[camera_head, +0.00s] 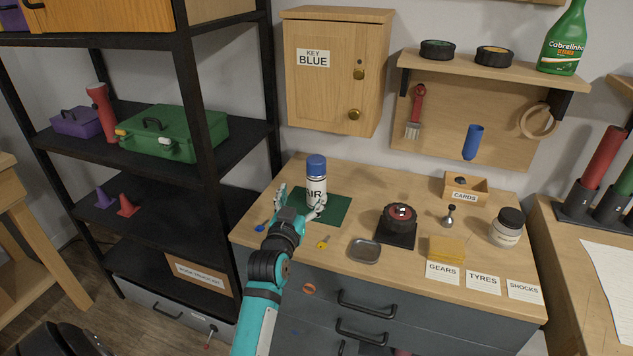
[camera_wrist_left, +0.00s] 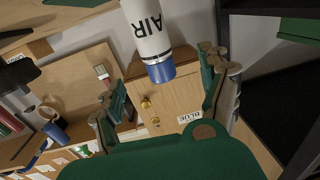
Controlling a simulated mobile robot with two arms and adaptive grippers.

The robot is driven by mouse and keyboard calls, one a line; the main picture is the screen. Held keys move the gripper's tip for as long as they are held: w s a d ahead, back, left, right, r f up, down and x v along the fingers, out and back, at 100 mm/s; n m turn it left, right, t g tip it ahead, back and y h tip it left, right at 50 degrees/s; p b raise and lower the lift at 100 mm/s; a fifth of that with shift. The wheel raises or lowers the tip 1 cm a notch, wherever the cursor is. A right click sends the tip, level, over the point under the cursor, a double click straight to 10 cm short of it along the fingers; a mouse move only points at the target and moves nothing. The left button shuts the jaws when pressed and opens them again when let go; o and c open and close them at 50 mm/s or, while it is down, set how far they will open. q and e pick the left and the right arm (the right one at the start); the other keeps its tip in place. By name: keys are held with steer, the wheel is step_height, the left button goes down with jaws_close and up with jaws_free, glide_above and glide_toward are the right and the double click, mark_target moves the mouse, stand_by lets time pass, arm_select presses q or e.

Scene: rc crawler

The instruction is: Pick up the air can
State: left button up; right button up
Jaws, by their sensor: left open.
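The air can (camera_head: 316,186) is white with a blue cap and stands upright on a dark green mat (camera_head: 336,207) on the workbench. My left gripper (camera_head: 300,200) reaches in from the front with its fingers spread, one at the left of the can and one in front of its lower right side. In the left wrist view the can (camera_wrist_left: 148,30) appears upside down between the open fingers (camera_wrist_left: 165,88), with gaps at the sides. I cannot tell whether any finger touches it. My right gripper is not in view.
A small yellow key-like item (camera_head: 322,244) and a metal tray (camera_head: 365,251) lie right of my arm. A wheel on a dark stand (camera_head: 397,222) is farther right. The wooden key cabinet (camera_head: 337,70) hangs behind the can. A black shelf (camera_head: 190,90) stands at the left.

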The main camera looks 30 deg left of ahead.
mark_target(314, 180)
arm_select(q)
steer(key=x, duration=0.5)
steer(key=shift+w+a, duration=0.1)
steer(key=shift+w, duration=0.15)
steer(key=x, duration=0.3)
steer(key=p+x, duration=0.1)
steer(key=shift+w+d, duration=0.25)
steer(key=shift+w, duration=0.2)
steer(key=shift+w+a+f, duration=0.1)
steer(key=shift+w+a, duration=0.05)
steer(key=shift+w, duration=0.25)
steer(key=shift+s, duration=0.1)
steer(key=c, duration=1.4)
